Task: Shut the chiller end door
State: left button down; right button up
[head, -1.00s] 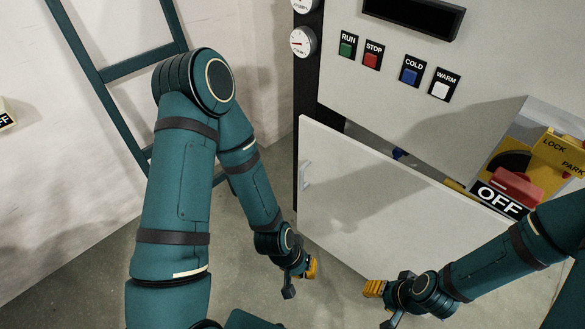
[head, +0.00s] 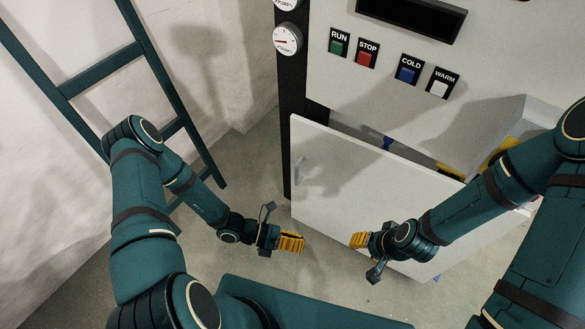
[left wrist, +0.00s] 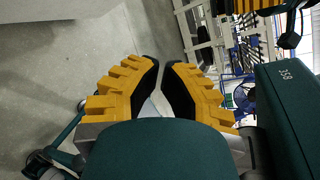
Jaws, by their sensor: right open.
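The chiller end door (head: 350,195) is a pale panel low on the cabinet in the head view. It stands ajar, with a gap along its top edge showing the inside. A small pale handle (head: 300,170) is near its left edge. My left gripper (head: 302,243) is below the door's left part in the picture, apart from the handle and empty. Its yellow fingers (left wrist: 161,65) meet or nearly meet at the tips in the left wrist view. My right gripper (head: 353,240) is open and empty in front of the door's lower middle; whether it touches the door is unclear.
The cabinet front (head: 440,45) above the door carries RUN, STOP, COLD and WARM buttons and gauges (head: 287,39). A blue part (head: 387,143) shows in the gap. A teal ladder-like frame (head: 105,70) leans by the left wall. Bare floor (head: 265,170) lies left of the door.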

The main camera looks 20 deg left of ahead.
pick_arm(q)
jog(key=w+a+n+t+y+p, duration=0.1)
jog(key=w+a+n+t+p, duration=0.1)
jog(key=w+a+n+t, duration=0.65)
jog(key=n+t+y, duration=0.6)
jog(key=n, duration=0.4)
send_near(298, 172)
jog(key=x, duration=0.7)
jog(key=shift+w+d+r, duration=0.1)
jog(key=shift+w+d, duration=0.05)
jog(key=shift+w, duration=0.15)
